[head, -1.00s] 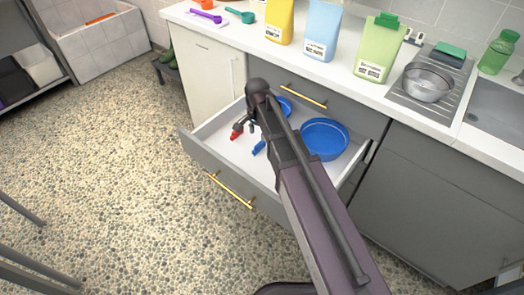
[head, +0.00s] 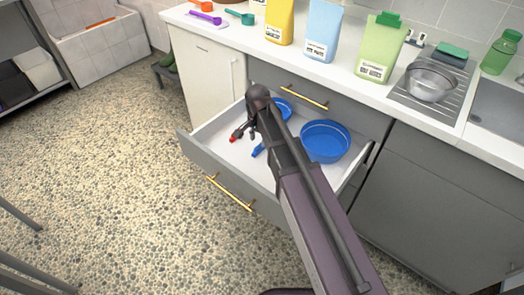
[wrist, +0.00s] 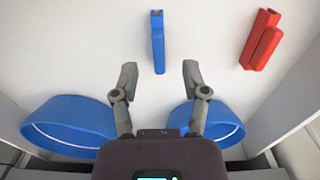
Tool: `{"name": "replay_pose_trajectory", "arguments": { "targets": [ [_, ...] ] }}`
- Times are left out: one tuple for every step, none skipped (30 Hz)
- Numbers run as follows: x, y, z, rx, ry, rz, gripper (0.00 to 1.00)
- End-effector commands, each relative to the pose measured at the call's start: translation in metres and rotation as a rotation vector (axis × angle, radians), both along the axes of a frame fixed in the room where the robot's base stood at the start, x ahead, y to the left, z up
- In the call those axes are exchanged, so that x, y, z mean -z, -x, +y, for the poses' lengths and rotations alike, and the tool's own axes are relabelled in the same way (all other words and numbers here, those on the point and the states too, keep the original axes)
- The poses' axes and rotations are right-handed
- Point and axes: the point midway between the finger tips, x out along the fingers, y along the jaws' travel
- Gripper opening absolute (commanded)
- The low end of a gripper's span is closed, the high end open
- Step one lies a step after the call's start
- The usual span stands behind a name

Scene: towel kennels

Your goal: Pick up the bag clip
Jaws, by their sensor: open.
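Two slim clip-like pieces lie in the open drawer. A blue one (wrist: 158,42) is upright in the wrist view, straight ahead of my gripper (wrist: 159,78), its near end level with the gap between the fingertips. A red one (wrist: 262,40), made of two bars side by side, lies to the right at a slant. Which of them is the bag clip I cannot tell for sure. In the head view the blue piece (head: 258,151) and red piece (head: 233,139) are partly hidden by my gripper (head: 242,132). My gripper is open and empty, over the drawer.
The drawer (head: 215,158) is pulled out, with walls close around. A large blue bowl (head: 325,141) and a smaller blue bowl (head: 285,106) stand in it. The counter (head: 225,33) above holds bags, scoops and a metal bowl (head: 430,82).

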Motion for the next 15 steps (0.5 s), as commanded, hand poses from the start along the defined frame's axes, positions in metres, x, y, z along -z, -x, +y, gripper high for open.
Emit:
{"name": "replay_pose_trajectory", "arguments": {
  "targets": [
    [0.008, 0.0, -0.001, 0.0, 0.0, 0.0, 0.58],
    [0.01, 0.0, -0.001, 0.0, 0.0, 0.0, 0.58],
    [0.014, 0.0, -0.001, 0.0, 0.0, 0.0, 0.58],
    [0.016, 0.0, -0.002, 0.0, 0.0, 0.0, 0.58],
    [0.018, 0.0, -0.002, 0.0, 0.0, 0.0, 0.58],
    [0.021, 0.0, -0.002, 0.0, 0.0, 0.0, 0.58],
    [0.024, 0.001, -0.003, 0.0, 0.0, 0.0, 0.58],
    [0.026, 0.0, -0.002, 0.0, 0.0, 0.0, 0.58],
    [0.029, 0.0, -0.002, 0.0, 0.0, 0.0, 0.58],
    [0.031, 0.0, -0.002, 0.0, 0.0, 0.0, 0.58],
    [0.033, 0.0, -0.002, 0.0, 0.0, 0.0, 0.58],
    [0.035, 0.0, -0.002, 0.0, 0.0, 0.0, 0.58],
    [0.036, 0.0, -0.002, 0.0, 0.0, 0.0, 0.58],
    [0.038, 0.0, -0.002, 0.0, 0.0, 0.0, 0.58],
    [0.039, 0.0, -0.002, 0.0, 0.0, 0.0, 0.58]
  ]
}}
